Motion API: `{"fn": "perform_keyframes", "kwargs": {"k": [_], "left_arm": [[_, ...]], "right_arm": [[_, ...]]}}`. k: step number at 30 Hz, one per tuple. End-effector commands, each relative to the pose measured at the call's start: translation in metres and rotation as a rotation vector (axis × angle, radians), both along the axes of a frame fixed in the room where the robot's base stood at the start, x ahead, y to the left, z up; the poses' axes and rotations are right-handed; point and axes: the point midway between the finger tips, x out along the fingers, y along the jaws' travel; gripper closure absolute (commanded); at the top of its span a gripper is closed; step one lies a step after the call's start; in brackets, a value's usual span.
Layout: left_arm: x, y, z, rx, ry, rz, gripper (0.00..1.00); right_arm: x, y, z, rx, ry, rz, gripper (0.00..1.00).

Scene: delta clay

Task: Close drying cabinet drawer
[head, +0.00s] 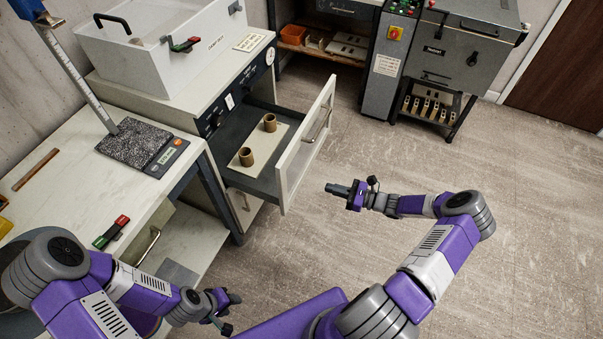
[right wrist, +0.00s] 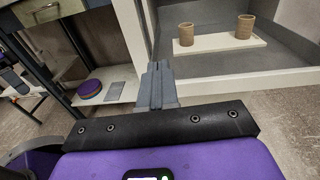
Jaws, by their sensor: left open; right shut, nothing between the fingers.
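The drying cabinet drawer (head: 299,155) is pulled well out of its cabinet (head: 215,107) in the head view. Its pale front has a bar handle (head: 318,124). Two brown clay cylinders (head: 246,156) stand upright on a pale board (head: 262,150) inside. My right gripper (head: 332,188) is shut and empty, just right of the drawer front's near end; a gap shows between them. In the right wrist view its fingers (right wrist: 158,80) point toward the drawer front (right wrist: 215,88). My left gripper (head: 232,312) is open and empty, low in the view near the table, away from the drawer.
A worktable (head: 75,165) with a scale (head: 142,147) stands left of the cabinet. A grey machine (head: 462,50) stands at the back right. The floor (head: 400,150) right of the drawer is clear.

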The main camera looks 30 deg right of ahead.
Motion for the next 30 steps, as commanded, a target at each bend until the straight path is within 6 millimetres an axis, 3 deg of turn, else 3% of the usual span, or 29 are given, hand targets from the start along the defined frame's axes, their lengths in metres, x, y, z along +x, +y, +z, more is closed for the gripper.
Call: {"fn": "perform_keyframes", "kwargs": {"k": [2,5,21,30], "left_arm": [[0.0,0.0,-0.001,0.0,0.0,0.0,0.57],[0.0,0.0,-0.003,0.0,0.0,0.0,0.57],[0.0,0.0,-0.026,0.0,0.0,0.0,0.57],[0.0,0.0,-0.033,0.0,0.0,0.0,0.57]], "right_arm": [[0.001,-0.017,0.005,0.031,-0.023,-0.045,1.0],[0.005,-0.019,0.008,0.045,-0.033,-0.059,1.0],[0.084,0.05,0.006,0.042,-0.032,-0.054,1.0],[0.105,0.068,0.007,0.041,-0.031,-0.056,1.0]]}}
